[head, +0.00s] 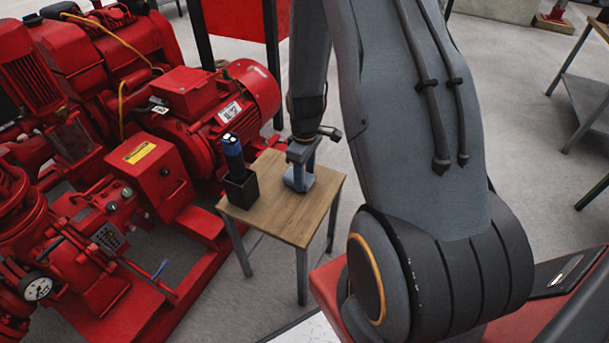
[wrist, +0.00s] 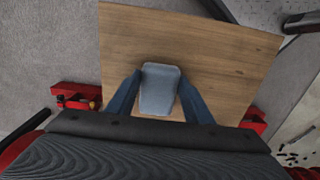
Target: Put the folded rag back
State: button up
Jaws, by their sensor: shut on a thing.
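The folded rag is a small blue-grey block (head: 298,180) at the wooden table top, right of the black holder. In the wrist view the rag (wrist: 159,88) sits between the two blue fingers of my gripper (wrist: 160,97), which touch its sides. My gripper (head: 301,163) points down over the small table and is shut on the rag. Whether the rag rests on the wood or hangs just above it, I cannot tell.
The small wooden table (head: 270,219) has a black square holder (head: 241,189) with a blue-and-black cylinder (head: 233,152) standing in it at the left. The red pumpset (head: 200,110) stands close on the left. Bare wood lies in front of the rag.

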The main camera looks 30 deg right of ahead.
aim_at(305, 177)
jog(key=shift+f, duration=0.15)
jog(key=o, duration=0.8)
notch_tip(305, 177, up, 12)
jog(key=p, duration=0.1)
jog(key=s+a+r+m, duration=0.2)
jog(key=s+a+r, duration=0.2)
jog(key=s+r, duration=0.1)
jog(key=s+a+r+m, duration=0.2)
jog(key=s+a+r, duration=0.3)
jog(key=s, duration=0.1)
jog(key=s+a+r+m, duration=0.3)
jog(key=s+a+r, duration=0.1)
jog(key=s+r, duration=0.2)
jog(key=shift+a+r, duration=0.1)
jog(key=shift+a, duration=0.05)
